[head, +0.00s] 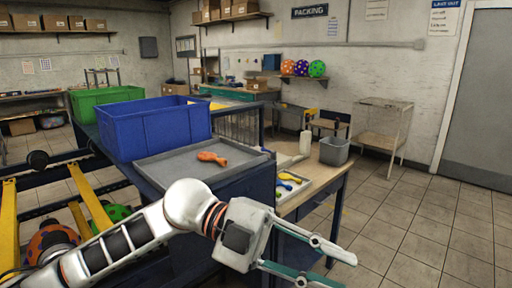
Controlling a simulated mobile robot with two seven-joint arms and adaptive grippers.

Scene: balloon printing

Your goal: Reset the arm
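My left arm comes in from the lower left. It is white with black sections and orange rings at the wrist. Its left gripper (343,271) is at the bottom centre-right, with two long fingers spread apart and nothing between them. The gripper appears in front of the table's front edge, over the tiled floor in the picture. My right gripper is not in view. An orange uninflated balloon (212,158) lies on a grey tray (165,170), beyond my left arm and apart from the gripper.
A blue crate (155,128) stands behind the tray, with a green crate (105,96) further left. A wooden table (322,177) holds a grey bin (334,150) and a shallow tray of coloured balloons (289,181). Floor (425,235) at right is clear.

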